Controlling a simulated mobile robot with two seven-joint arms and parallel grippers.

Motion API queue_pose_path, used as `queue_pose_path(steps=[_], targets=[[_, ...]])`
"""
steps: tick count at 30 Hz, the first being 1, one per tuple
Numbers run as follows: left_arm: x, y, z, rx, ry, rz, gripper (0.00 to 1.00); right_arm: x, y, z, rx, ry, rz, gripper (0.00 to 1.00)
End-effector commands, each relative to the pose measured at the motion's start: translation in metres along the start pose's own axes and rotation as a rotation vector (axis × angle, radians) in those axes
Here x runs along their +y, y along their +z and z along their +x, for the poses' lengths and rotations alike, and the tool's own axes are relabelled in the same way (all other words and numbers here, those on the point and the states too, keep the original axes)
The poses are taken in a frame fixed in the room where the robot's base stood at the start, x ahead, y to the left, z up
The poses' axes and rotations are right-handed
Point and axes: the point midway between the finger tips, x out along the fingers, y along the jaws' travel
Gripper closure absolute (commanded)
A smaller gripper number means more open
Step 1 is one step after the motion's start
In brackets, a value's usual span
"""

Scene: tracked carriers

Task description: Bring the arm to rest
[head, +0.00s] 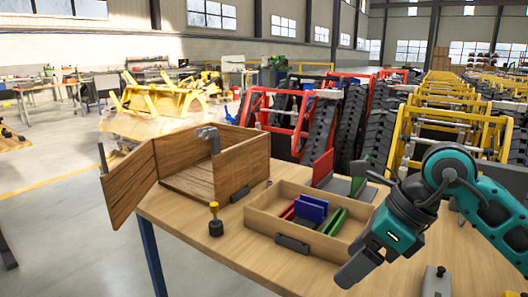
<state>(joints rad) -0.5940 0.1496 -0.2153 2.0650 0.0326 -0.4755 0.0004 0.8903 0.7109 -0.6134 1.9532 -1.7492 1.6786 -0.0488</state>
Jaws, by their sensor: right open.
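My right arm comes in from the right in teal and dark grey. Its gripper (357,268) points down and left over the front right of the table, right of the tray's front corner. It is open, and I see nothing between its fingers. It hides part of the table and the tray's right end. My left gripper is not in view.
A wooden table (210,240) bears an open wooden box (243,167) with its door swung left. A wooden tray (262,222) holds red, blue and green pieces. Tracked carriers stand behind.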

Motion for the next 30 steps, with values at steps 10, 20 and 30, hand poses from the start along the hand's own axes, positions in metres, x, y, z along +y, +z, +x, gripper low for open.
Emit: queue_pose_path(steps=[10,20,30], targets=[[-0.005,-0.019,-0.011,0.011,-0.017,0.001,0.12,0.107,0.066,0.018,-0.507,0.693,0.315,0.23],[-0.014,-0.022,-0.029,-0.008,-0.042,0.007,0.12,0.064,0.078,-0.009,-1.082,1.248,1.284,0.23],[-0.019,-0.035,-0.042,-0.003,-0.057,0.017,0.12,0.014,-0.092,0.101,1.241,-1.118,-2.567,0.23]])
